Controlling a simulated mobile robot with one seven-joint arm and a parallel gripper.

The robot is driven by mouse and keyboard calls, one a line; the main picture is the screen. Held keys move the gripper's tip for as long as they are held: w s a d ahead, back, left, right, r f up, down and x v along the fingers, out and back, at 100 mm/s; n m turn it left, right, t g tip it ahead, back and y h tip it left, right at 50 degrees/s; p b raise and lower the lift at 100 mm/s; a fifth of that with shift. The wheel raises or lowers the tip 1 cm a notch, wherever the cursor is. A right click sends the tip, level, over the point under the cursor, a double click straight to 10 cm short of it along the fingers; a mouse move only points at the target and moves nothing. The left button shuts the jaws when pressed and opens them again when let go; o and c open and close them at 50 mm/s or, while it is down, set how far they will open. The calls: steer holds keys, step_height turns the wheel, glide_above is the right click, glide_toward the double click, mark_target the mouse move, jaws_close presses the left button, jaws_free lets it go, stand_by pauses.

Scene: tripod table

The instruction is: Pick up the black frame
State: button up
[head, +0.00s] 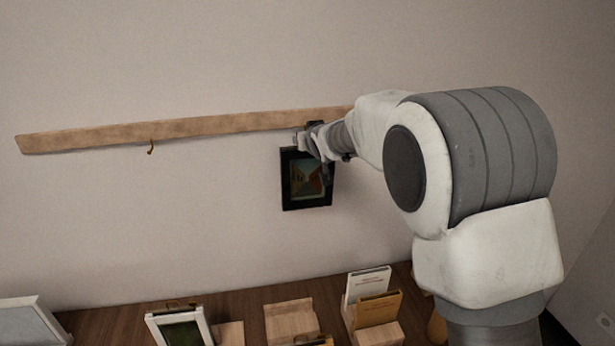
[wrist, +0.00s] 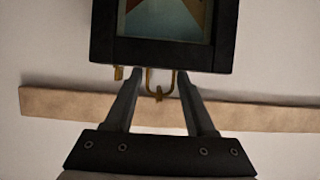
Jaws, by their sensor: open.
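The black frame (head: 292,196) with a small picture hangs against the wall just below the right part of the wooden rail (head: 200,127). In the wrist view the frame (wrist: 165,52) fills the top centre, with its hanger edge toward me. A brass hanger loop and hook (wrist: 158,92) show between my fingers. My gripper (head: 318,153) is at the frame's upper right in the head view. In the wrist view my gripper (wrist: 159,78) is open, its fingertips at the frame's edge. I cannot tell whether they touch it.
A bare brass hook (head: 150,147) hangs from the rail to the left. Below, a dark wooden table (head: 245,305) bears a white-framed picture (head: 155,329), wooden stands (head: 290,320) and upright cards (head: 378,309). The wall left of the frame is clear.

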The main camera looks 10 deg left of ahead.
jaws_close()
stand_by(1.4)
